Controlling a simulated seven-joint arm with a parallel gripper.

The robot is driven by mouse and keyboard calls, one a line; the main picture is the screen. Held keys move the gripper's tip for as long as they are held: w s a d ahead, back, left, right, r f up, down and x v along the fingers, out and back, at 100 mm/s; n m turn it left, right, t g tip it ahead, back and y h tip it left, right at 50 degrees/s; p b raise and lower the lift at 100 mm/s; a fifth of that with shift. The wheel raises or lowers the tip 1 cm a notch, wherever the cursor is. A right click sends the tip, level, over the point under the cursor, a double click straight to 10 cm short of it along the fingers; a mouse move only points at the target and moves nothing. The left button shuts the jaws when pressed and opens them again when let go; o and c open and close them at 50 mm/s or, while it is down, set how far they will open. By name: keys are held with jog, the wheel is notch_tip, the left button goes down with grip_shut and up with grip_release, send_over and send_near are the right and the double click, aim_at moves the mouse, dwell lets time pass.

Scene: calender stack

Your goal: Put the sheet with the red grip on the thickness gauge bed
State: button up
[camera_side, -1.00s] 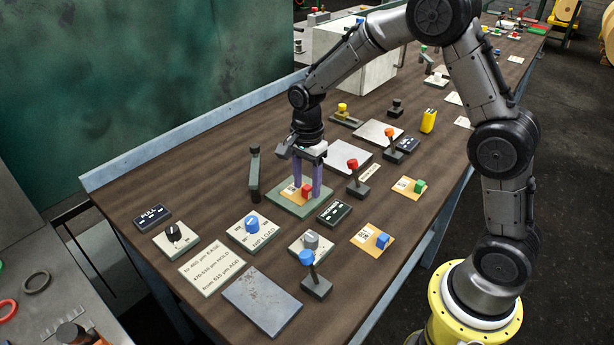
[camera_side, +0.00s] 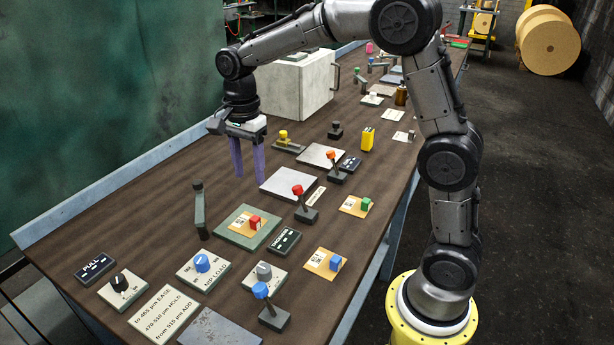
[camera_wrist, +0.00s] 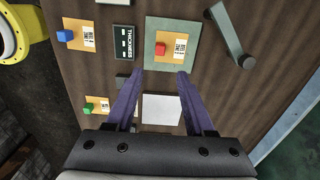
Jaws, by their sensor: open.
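The tan sheet with the red grip (camera_side: 242,226) lies flat on the green thickness gauge bed (camera_side: 230,231). The red grip (camera_side: 254,222) stands toward one side of the sheet. In the wrist view the sheet (camera_wrist: 173,53) lies within the edges of the bed (camera_wrist: 151,27). My gripper (camera_side: 248,173) is open and empty, raised above the table behind the bed, apart from the sheet. In the wrist view its purple fingers (camera_wrist: 160,75) are spread, with a pale plate (camera_wrist: 161,109) visible between them.
Sheets with a blue grip (camera_side: 320,261) and a green grip (camera_side: 353,206) lie to the right. A dark thickness display (camera_side: 285,239) sits beside the bed. A white box (camera_side: 298,84) is at the back.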

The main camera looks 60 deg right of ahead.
jog(key=s+r+n+t, duration=0.3)
jog(key=s+r+n, duration=0.4)
jog(key=s, duration=0.4)
jog(key=s+a+f+n+t, duration=0.1)
jog(key=s+f+n+t, duration=0.1)
jog(key=s+n, duration=0.9)
jog(key=s+f, duration=0.1)
jog(key=s, duration=0.2)
jog(key=shift+t, duration=0.3)
